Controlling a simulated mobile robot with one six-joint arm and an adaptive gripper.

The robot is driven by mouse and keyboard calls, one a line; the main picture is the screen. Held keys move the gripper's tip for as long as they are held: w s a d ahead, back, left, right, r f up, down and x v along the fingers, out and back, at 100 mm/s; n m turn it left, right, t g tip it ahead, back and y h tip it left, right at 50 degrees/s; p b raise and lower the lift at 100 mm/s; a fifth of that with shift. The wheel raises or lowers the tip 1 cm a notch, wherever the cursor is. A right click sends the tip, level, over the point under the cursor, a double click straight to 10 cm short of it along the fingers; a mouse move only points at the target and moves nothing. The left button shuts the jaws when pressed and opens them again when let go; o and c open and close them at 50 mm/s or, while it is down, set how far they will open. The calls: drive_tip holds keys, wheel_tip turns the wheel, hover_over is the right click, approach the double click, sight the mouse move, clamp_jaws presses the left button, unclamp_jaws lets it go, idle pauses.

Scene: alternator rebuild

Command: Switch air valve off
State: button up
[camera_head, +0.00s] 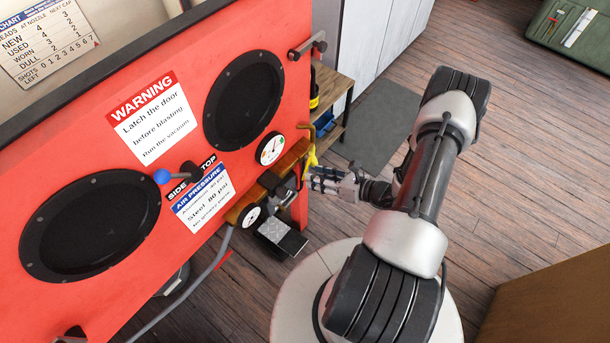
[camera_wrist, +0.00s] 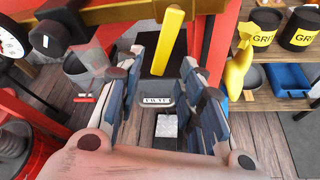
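The air valve's likely handle is a yellow lever (camera_wrist: 170,35), hanging almost upright from a brass-coloured pipe (camera_wrist: 110,14) in the wrist view. A yellow part (camera_head: 311,158) also shows in the head view by the red cabinet's right end; I cannot tell whether it is the same lever. My gripper (camera_wrist: 163,62) is open and empty, its two blue-and-grey fingers spread to either side below the lever. The lever's lower end is near the fingertips; contact cannot be told. In the head view my gripper (camera_head: 318,180) is beside the cabinet's right end.
The red cabinet (camera_head: 110,217) carries round gauges (camera_head: 270,149), a blue knob (camera_head: 162,176) and warning labels. A foot pedal (camera_head: 281,238) is on the floor below. A wooden shelf (camera_head: 333,88) stands behind, with grit buckets (camera_wrist: 299,29) and a yellow curved object (camera_wrist: 238,66).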

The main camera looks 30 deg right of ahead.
drive_tip(key=b+x, duration=0.1)
drive_tip(key=x, duration=0.4)
drive_tip(key=shift+w, duration=0.2)
drive_tip(key=shift+c, duration=0.5)
clamp_jaws()
